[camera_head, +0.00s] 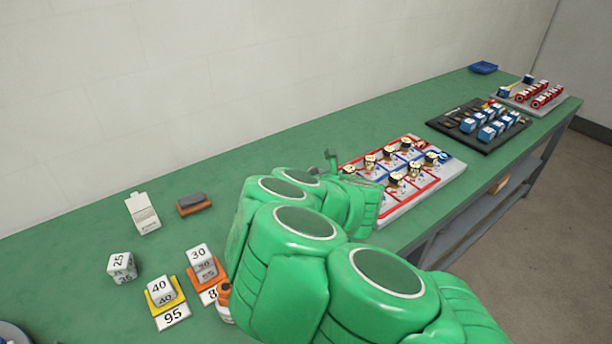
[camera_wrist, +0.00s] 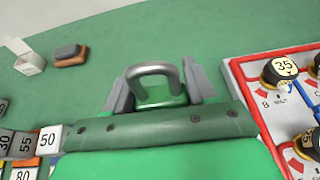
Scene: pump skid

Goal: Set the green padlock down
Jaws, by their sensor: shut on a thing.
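The green padlock (camera_wrist: 163,97) shows in the wrist view between the grey fingers of my gripper (camera_wrist: 157,76). Its grey metal shackle points away from the palm, and the lower part of its body is hidden behind the palm. My gripper is shut on it. In the head view my green arm hides most of the gripper; only a small grey-green part (camera_head: 330,160) shows past the wrist, and I cannot tell padlock from finger there. Green bench top (camera_wrist: 215,40) lies beyond the padlock. Whether the padlock touches the bench cannot be told.
The panel with several knobs (camera_head: 410,199) is close on the right. A brown-and-grey block (camera_head: 194,204), a white box (camera_head: 143,214) and numbered cubes (camera_head: 122,267) stand left. Black (camera_head: 480,125) and grey (camera_head: 532,97) trays are farther right. The bench between block and panel looks clear.

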